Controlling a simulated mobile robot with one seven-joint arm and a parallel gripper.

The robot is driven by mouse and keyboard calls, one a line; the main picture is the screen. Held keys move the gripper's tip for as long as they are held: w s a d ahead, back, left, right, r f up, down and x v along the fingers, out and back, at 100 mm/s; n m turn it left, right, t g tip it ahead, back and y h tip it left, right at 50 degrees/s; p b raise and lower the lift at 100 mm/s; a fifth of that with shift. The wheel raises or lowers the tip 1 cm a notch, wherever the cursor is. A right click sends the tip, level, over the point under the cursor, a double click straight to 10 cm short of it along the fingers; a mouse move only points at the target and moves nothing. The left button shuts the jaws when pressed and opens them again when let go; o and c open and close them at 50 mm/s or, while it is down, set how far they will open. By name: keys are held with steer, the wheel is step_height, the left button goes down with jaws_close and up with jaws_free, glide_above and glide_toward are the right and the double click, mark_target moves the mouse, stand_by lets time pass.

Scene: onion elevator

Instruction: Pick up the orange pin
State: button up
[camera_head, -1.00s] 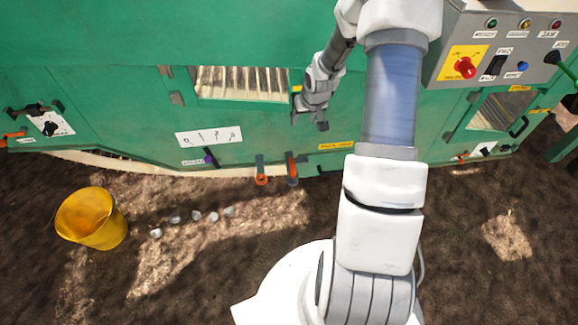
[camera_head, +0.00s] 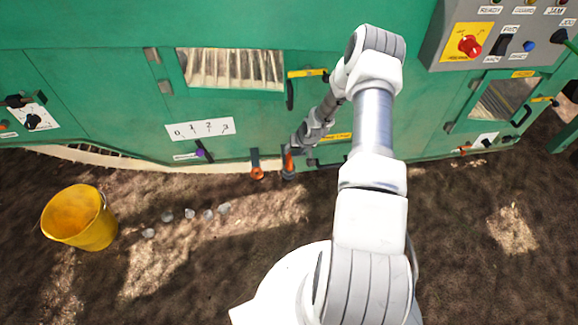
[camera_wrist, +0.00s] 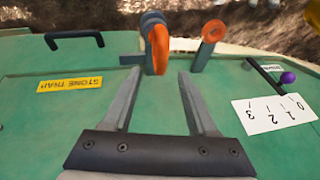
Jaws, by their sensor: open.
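Two orange parts sit at the lower edge of the green machine. The nearer one in the wrist view (camera_wrist: 158,48) is a long orange piece by a grey bracket, also seen in the head view (camera_head: 289,162). I cannot tell for sure which one is the pin. My gripper (camera_wrist: 160,74) is open, its fingertips pointing at the nearer orange piece, with nothing visibly held between them.
The green machine panel (camera_wrist: 50,130) lies close below the gripper. A black handle (camera_wrist: 74,38), a yellow label (camera_wrist: 70,84) and a numbered plate (camera_wrist: 270,115) with a purple-knobbed lever (camera_wrist: 287,77) are nearby. A yellow bucket (camera_head: 79,218) and several stones stand on the soil.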

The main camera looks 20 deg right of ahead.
mark_target(289, 155)
steer(key=b+x, duration=0.3)
steer(key=x, duration=0.5)
steer(key=shift+w+a+r, duration=0.1)
steer(key=shift+a, duration=0.05)
jaws_close()
